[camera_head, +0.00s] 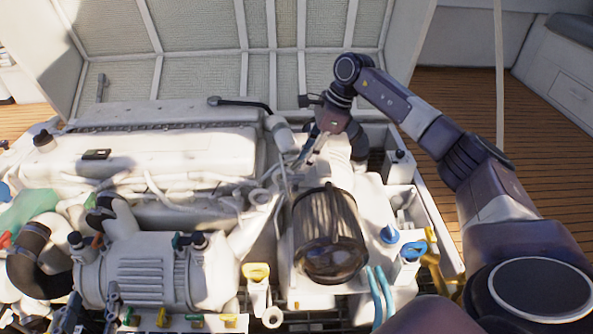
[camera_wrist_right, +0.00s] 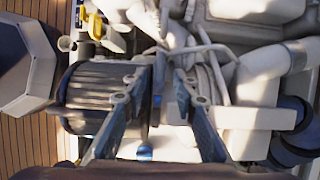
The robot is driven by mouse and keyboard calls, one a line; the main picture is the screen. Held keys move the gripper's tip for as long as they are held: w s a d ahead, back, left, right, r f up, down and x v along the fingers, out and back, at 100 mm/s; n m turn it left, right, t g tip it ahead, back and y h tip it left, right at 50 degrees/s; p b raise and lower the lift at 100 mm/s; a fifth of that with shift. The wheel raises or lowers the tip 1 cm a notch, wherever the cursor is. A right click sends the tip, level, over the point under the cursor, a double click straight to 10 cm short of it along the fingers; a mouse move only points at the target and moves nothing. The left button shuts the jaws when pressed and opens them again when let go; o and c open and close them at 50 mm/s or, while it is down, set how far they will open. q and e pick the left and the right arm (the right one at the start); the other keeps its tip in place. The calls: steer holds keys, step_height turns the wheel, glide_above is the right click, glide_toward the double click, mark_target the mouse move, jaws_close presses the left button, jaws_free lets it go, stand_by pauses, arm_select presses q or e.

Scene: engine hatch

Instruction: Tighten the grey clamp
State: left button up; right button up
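My right gripper (camera_head: 308,150) reaches in from the right, over the pipework behind the dark ribbed cylinder. In the right wrist view its two blue-grey fingers (camera_wrist_right: 169,72) are parted by a narrow gap, with nothing clearly held between them. Pale curved hoses and bands lie just beyond and to the right of the fingertips. I cannot tell for certain which of these is the grey clamp, or whether a finger touches it. I cannot make out my left gripper in the head view.
The dark ribbed cylinder (camera_head: 330,235) stands close in front of the right gripper; it also shows in the right wrist view (camera_wrist_right: 88,92). A blue cap (camera_head: 389,234) and yellow handle (camera_head: 256,271) are nearby. The raised hatch (camera_head: 205,50) bounds the back. Wooden floor (camera_head: 440,95) lies right.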

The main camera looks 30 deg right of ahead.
mark_target(296, 175)
steer(key=b+x, duration=0.1)
steer(key=x, duration=0.4)
arm_select(q)
step_height(296, 175, up, 7)
steer(key=d+t+h, duration=0.1)
steer(key=t, duration=0.2)
steer(key=shift+w+r+t, duration=0.2)
steer(key=shift+w+t, duration=0.1)
steer(key=shift+w, duration=0.15)
arm_select(e)
steer(key=shift+w+a+f, duration=0.15)
steer(key=shift+f, duration=0.1)
arm_select(q)
steer(key=shift+d, duration=0.1)
arm_select(e)
jaws_close()
